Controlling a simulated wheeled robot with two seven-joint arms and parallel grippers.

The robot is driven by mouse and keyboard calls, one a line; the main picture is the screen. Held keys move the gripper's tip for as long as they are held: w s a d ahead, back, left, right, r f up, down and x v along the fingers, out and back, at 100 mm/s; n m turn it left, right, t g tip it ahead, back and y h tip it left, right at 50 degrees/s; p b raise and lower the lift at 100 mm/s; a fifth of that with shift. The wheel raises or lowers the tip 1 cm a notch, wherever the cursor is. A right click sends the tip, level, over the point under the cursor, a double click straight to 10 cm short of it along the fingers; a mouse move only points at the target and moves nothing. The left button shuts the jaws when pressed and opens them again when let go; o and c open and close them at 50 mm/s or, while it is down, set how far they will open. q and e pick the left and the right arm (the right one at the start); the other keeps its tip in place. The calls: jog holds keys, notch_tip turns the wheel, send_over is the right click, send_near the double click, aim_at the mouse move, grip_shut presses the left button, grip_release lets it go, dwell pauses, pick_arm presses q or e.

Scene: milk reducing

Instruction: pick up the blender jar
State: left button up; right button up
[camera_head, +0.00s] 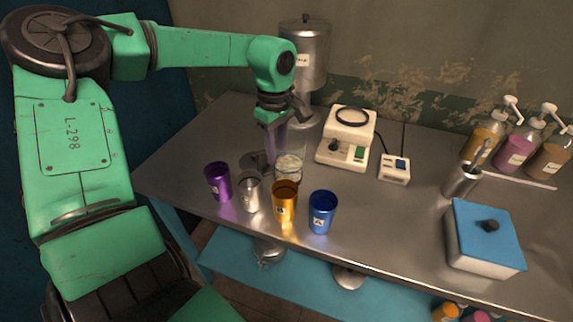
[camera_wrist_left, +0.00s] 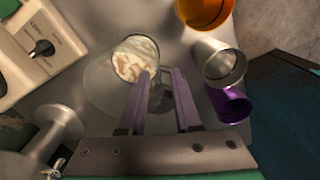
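The blender jar is a clear glass vessel with creamy white contents (camera_head: 289,168), standing on the metal table behind the row of cups. In the left wrist view the jar (camera_wrist_left: 136,60) is seen from above, its clear side stretching down-left. My left gripper (camera_head: 270,146) points down just left of and behind the jar. In the left wrist view its two purple-grey fingers (camera_wrist_left: 163,76) are apart, with a dark curved part, perhaps the jar's handle, between them. The left finger overlaps the jar's edge; contact cannot be told. My right gripper is not in view.
Purple (camera_head: 219,181), silver (camera_head: 250,194), orange (camera_head: 285,201) and blue (camera_head: 321,212) cups stand in front. The blender base (camera_head: 346,139) is behind right, a tall metal canister (camera_head: 305,55) behind. A blue-lidded box (camera_head: 484,238) stands at right; the table's middle right is clear.

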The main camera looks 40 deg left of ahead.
pick_arm(q)
grip_shut()
dwell(1.2)
